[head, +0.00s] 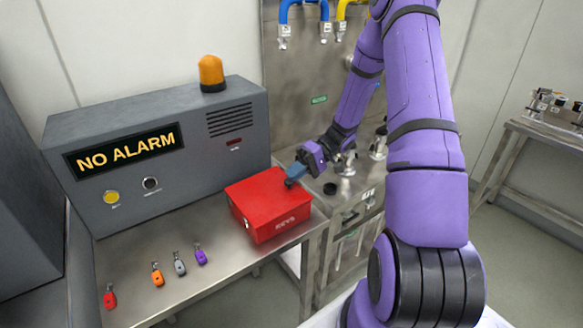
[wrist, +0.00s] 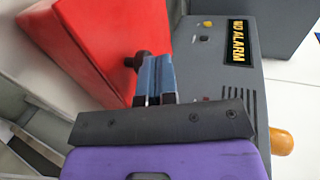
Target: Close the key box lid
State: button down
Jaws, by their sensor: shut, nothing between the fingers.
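The red key box (head: 267,216), with KEYS on its front, stands near the right end of the steel table. Its lid (head: 262,194) lies flat on the box and looks closed. My gripper (head: 290,181) is shut and empty, its blue fingers over the lid's back right part; I cannot tell whether they touch it. In the wrist view, the shut fingers (wrist: 156,68) are beside a dark knob (wrist: 137,62) that stands out from the red surface (wrist: 85,45). In the head view, the fingers hide this knob.
The grey alarm console (head: 160,150), reading NO ALARM, with an orange beacon (head: 211,73), stands behind and left of the box. Red (head: 109,296), orange (head: 157,274), grey (head: 179,264) and purple (head: 200,254) tagged keys lie on the table's front left. A steel panel with valves (head: 310,100) is behind.

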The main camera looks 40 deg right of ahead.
jog(key=shift+d+f+y, duration=0.1)
jog(key=shift+f+y, duration=0.2)
jog(key=shift+f, duration=0.15)
